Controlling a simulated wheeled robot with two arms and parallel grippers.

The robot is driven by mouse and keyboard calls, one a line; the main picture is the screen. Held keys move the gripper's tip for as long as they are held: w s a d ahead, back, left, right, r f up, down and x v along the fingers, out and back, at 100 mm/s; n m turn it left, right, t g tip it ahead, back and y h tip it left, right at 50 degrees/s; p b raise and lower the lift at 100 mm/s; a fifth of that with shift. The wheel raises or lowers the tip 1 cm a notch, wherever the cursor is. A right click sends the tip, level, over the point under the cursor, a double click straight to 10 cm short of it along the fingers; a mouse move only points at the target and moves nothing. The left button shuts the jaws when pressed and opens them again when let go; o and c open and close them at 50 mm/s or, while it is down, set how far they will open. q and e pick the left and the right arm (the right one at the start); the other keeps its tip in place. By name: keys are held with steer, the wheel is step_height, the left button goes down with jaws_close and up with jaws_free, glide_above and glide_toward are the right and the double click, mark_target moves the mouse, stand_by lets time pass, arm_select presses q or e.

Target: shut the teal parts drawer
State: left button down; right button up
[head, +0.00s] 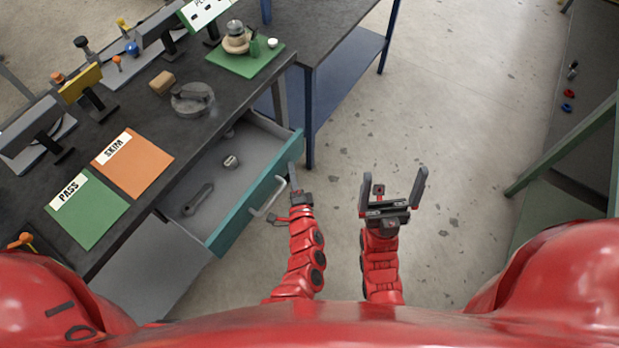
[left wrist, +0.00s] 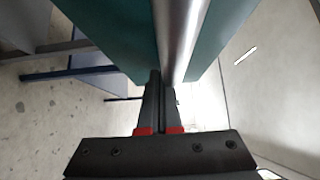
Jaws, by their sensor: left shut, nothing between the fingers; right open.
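The teal parts drawer (head: 228,232) is pulled out from under the dark workbench, with its grey inside showing. Its front carries a metal bar handle (head: 266,198), which also shows large in the left wrist view (left wrist: 177,40). My left gripper (head: 293,172) is shut and empty at the outer side of the drawer front, near the handle's far end. In the left wrist view its closed fingertips (left wrist: 163,78) are close to the handle and teal front; I cannot tell whether they touch. My right gripper (head: 395,185) is open and empty over the floor, right of the drawer.
The workbench (head: 150,120) holds a green mat (head: 95,222), an orange mat (head: 140,170) and several fixtures. A blue-legged table (head: 335,85) stands beyond the drawer.

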mark_target(242, 150)
arm_select(q)
steer(key=w+a, duration=0.3)
steer(key=a, duration=0.2)
steer(key=w+a, duration=0.4)
steer(key=a, duration=0.1)
steer(key=w+a+b, duration=0.1)
steer(key=w+a, duration=0.3)
steer(key=a, duration=0.1)
steer(key=shift+w+a, duration=0.1)
steer(key=shift+a, duration=0.1)
steer(key=shift+w+a+r, duration=0.1)
steer(key=shift+a+r, duration=0.05)
steer(key=shift+a+r, duration=0.1)
